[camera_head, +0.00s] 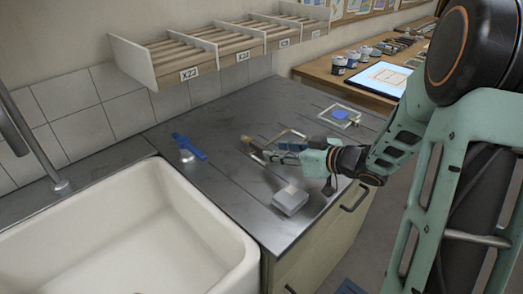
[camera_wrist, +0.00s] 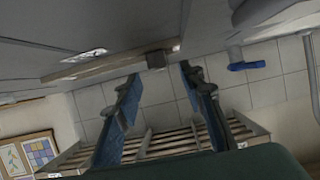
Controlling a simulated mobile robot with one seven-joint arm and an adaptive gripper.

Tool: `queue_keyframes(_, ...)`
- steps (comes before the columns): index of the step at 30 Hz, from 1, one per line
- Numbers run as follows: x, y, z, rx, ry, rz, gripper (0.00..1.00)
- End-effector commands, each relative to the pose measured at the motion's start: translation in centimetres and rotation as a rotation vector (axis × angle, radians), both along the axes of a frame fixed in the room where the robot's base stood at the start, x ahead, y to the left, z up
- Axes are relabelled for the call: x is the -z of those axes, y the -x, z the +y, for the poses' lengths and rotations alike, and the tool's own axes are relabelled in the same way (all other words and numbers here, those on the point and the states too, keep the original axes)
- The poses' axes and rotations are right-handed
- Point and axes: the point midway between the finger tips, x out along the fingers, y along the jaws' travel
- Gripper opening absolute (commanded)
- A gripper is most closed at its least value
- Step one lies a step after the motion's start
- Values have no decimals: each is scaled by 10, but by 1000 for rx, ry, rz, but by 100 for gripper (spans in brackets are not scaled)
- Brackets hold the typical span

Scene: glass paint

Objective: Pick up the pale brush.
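A small thing with a tan tip (camera_head: 247,139) lies at the left end of my gripper in the head view; it may be the pale brush, but it is too small to be sure. My gripper (camera_head: 272,151) is low over the counter, just right of it. In the wrist view my gripper (camera_wrist: 161,74) has its two blue-padded fingers apart, with nothing visibly held between them. A pale strip (camera_wrist: 100,66) with a small grey block (camera_wrist: 156,59) lies past the fingertips; I cannot tell whether it is the brush or a frame edge.
A white sink (camera_head: 150,190) is at the left. A blue tool (camera_head: 190,147) lies on the metal counter (camera_head: 225,195), with a grey block (camera_head: 290,199) near its front edge. A frame with a blue square (camera_head: 340,115) lies farther back. A slatted rack (camera_head: 190,55) hangs above.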

Motion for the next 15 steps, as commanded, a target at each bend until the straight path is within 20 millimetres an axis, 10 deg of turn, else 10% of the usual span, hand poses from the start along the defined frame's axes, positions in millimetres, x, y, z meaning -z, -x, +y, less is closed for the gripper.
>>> queue_keyframes(15,16,-34,38,0,0,-1,36)
